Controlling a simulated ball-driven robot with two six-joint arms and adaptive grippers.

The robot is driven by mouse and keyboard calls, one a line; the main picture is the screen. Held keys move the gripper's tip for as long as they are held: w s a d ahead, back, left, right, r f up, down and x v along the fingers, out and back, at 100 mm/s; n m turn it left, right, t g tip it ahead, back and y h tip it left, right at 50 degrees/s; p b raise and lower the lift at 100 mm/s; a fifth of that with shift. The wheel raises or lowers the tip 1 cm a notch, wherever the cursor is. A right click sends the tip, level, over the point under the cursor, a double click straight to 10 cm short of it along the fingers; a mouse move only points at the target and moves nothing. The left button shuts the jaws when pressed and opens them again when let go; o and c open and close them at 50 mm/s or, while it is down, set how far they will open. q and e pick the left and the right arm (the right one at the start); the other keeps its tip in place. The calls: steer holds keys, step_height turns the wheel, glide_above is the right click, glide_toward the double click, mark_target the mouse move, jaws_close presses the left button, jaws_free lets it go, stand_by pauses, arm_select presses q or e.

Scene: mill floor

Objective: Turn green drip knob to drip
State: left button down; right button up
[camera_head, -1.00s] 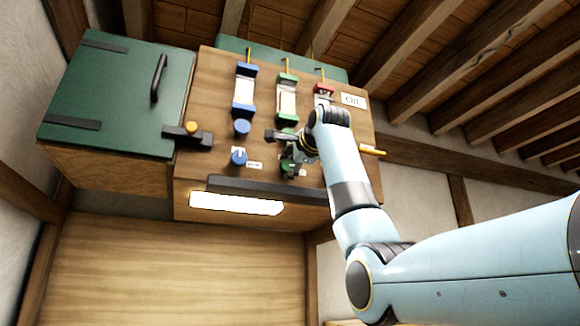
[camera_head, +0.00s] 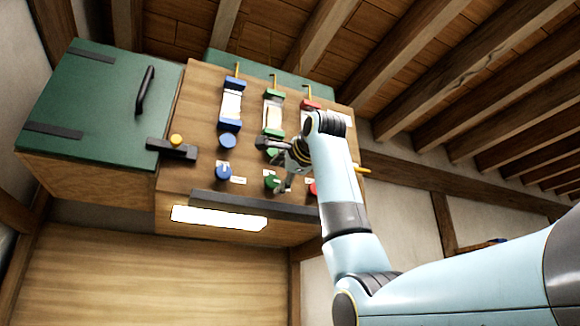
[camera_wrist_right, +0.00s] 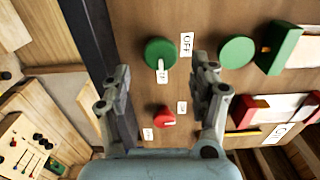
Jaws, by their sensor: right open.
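The green drip knob (camera_head: 271,181) is on the wooden panel, below the green-framed gauge. In the right wrist view the green knob (camera_wrist_right: 158,50) has a white pointer directed toward the bottom of the picture, at a small label. An OFF label (camera_wrist_right: 187,43) is beside it. My right gripper (camera_wrist_right: 162,66) is open. Its fingers appear on either side of the green knob in that view, apart from it and with nothing between them. My left gripper is not in view.
A red knob (camera_wrist_right: 165,118) is close to the green one. A second round green part (camera_wrist_right: 237,52) is beside the gauge. A blue knob (camera_head: 223,171) is to the left. A dark ledge (camera_head: 240,202) runs below the knobs. A green door (camera_head: 95,105) is farther left.

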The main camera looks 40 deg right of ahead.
steer(key=v, duration=0.8)
